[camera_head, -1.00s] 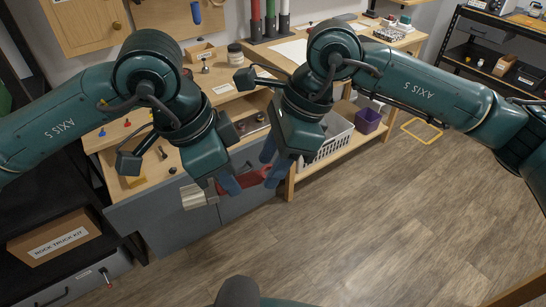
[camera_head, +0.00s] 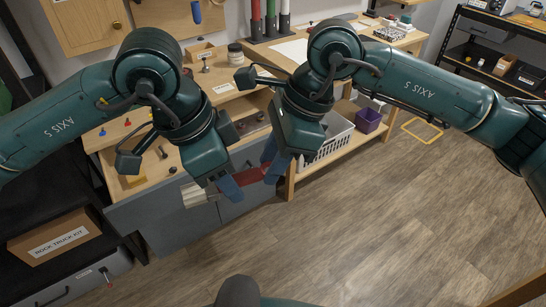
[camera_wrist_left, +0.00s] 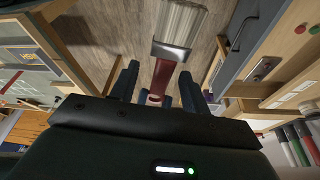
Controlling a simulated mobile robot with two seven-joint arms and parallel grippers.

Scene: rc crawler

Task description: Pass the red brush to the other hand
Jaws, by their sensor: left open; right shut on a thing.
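The red brush (camera_head: 255,174) is held between my two grippers, with pale bristles (camera_head: 194,196) at its left end. My right gripper (camera_head: 272,164) is shut on the handle's right part. My left gripper (camera_head: 230,187) is open, with its fingers at the handle near the bristle end. In the left wrist view the red handle (camera_wrist_left: 160,76) lies between the open left fingers (camera_wrist_left: 158,85), and the dark ferrule (camera_wrist_left: 170,52) and bristles (camera_wrist_left: 180,22) extend beyond them.
A wooden workbench (camera_head: 222,92) with small parts stands behind the grippers. A white basket (camera_head: 331,137) and a purple bin (camera_head: 368,120) sit on its lower shelf. A cardboard box (camera_head: 54,237) stands at left. The floor (camera_head: 400,220) at right is open.

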